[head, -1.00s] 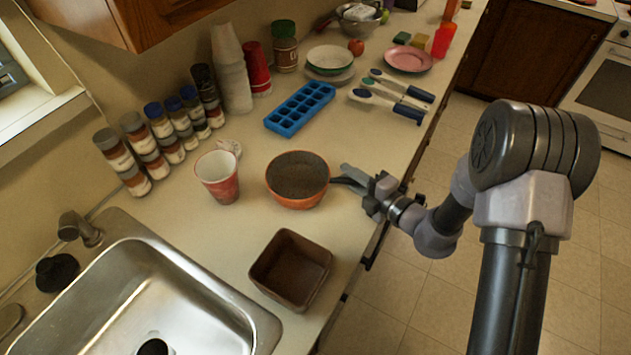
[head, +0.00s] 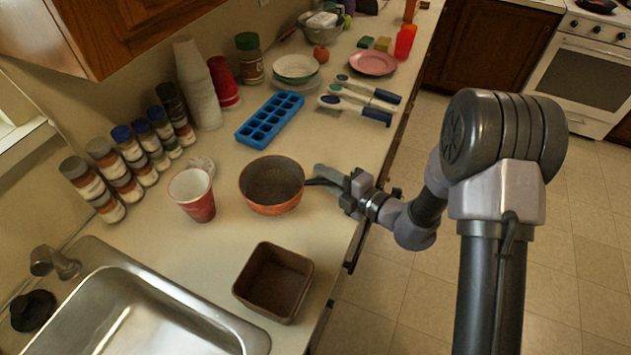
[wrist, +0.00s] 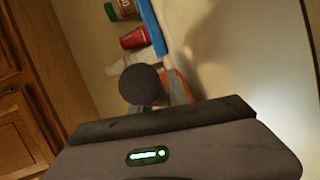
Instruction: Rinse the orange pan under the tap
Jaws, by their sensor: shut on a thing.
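The orange pan (head: 255,200) with a dark inside sits on the counter in the head view, left of my gripper (head: 331,178). Its dark handle points right, and my jaws are shut on it. The jaws hide part of the handle. I cannot tell whether the pan's base touches the counter. In the wrist view, a patch of orange (wrist: 180,85) shows past a dark round shape I cannot name for sure. The tap (head: 52,262) stands at the back edge of the steel sink (head: 185,300), lower left in the head view. No water shows.
A red cup (head: 197,205) stands just left of the pan. A brown square bowl (head: 273,305) sits between the pan and the sink. A blue ice tray (head: 268,122) lies behind the pan, with brushes (head: 355,105) to its right. Several spice jars (head: 105,200) line the wall.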

